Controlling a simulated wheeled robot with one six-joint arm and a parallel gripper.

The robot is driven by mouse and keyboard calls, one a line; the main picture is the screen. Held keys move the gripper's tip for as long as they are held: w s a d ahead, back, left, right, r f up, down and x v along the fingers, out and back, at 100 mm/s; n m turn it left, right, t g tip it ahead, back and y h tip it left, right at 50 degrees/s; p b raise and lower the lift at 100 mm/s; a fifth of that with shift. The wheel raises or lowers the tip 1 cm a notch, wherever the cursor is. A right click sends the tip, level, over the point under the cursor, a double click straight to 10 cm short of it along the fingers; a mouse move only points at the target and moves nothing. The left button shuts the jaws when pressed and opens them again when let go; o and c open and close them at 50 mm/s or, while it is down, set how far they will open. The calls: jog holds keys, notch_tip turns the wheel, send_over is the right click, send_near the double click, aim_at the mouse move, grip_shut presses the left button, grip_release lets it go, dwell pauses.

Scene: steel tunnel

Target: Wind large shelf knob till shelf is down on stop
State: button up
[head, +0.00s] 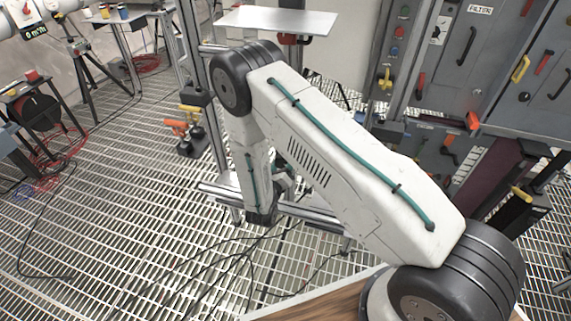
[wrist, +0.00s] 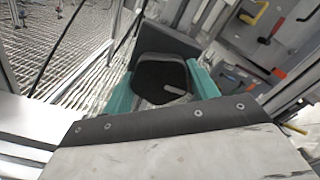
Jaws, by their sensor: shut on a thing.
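The large shelf knob (wrist: 160,72) is a dark, rounded piece with a pale bar mark, in the middle of the wrist view. My gripper (wrist: 162,88) has a teal finger on each side of the knob and is shut on it. A dark block stands right behind the knob. The shelf (head: 278,20) is a flat, pale plate at the top middle of the head view, level and high on its metal frame. My white arm hides the knob and most of my gripper in the head view. The stop cannot be made out.
A grey panel (head: 480,60) with coloured handles fills the right side. Metal rails (head: 310,212) of the frame run low behind my arm. Loose black cables lie on the grating floor (head: 110,190). A tripod and a table with jars stand at the far left.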

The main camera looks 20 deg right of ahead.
jog(key=shift+s+d+f, duration=0.1)
jog(key=shift+s, duration=0.05)
jog(key=o, duration=1)
jog(key=v, duration=0.7)
jog(key=shift+s+a, duration=0.25)
jog(key=shift+a, duration=0.05)
